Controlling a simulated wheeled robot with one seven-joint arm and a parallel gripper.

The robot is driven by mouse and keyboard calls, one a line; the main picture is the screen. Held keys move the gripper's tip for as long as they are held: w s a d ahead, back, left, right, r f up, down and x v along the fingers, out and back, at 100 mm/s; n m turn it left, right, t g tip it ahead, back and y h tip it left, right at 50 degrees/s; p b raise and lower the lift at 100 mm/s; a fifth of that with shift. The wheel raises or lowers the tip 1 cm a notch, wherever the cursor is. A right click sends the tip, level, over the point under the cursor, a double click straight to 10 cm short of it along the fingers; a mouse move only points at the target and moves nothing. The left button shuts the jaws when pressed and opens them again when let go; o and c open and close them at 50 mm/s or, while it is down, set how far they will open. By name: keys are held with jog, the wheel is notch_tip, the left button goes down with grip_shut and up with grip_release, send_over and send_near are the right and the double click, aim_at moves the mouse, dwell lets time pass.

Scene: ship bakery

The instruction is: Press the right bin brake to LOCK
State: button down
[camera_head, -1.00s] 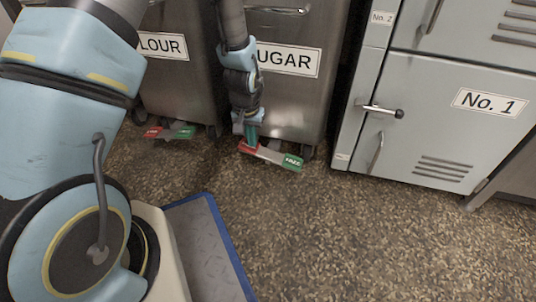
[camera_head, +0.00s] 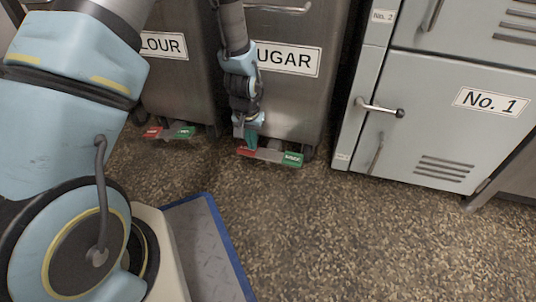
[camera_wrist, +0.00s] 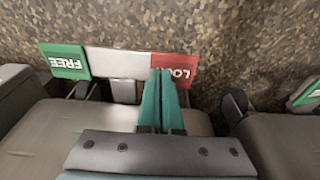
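The right bin, labelled SUGAR (camera_head: 302,95), has a brake pedal (camera_head: 269,155) low at its front. The pedal's red LOCK end (camera_head: 245,152) is on the left and its green FREE end (camera_head: 293,159) on the right; it sits nearly level, green slightly lower in the picture. My gripper (camera_head: 251,146) points down at the red end. In the wrist view the teal fingers (camera_wrist: 161,72) are together and empty, their tips over the inner edge of the red LOCK plate (camera_wrist: 183,72), hiding part of its lettering. They appear to touch it.
The FLOUR bin (camera_head: 180,80) stands to the left with its own red and green pedal (camera_head: 168,132). Grey locker No. 1 (camera_head: 440,120) with a protruding handle (camera_head: 380,108) stands to the right.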

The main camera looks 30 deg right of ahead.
jog(key=shift+f, duration=0.25)
jog(key=shift+r, duration=0.1)
notch_tip(320, 180, up, 7)
jog(key=p, duration=0.7)
dwell(0.5)
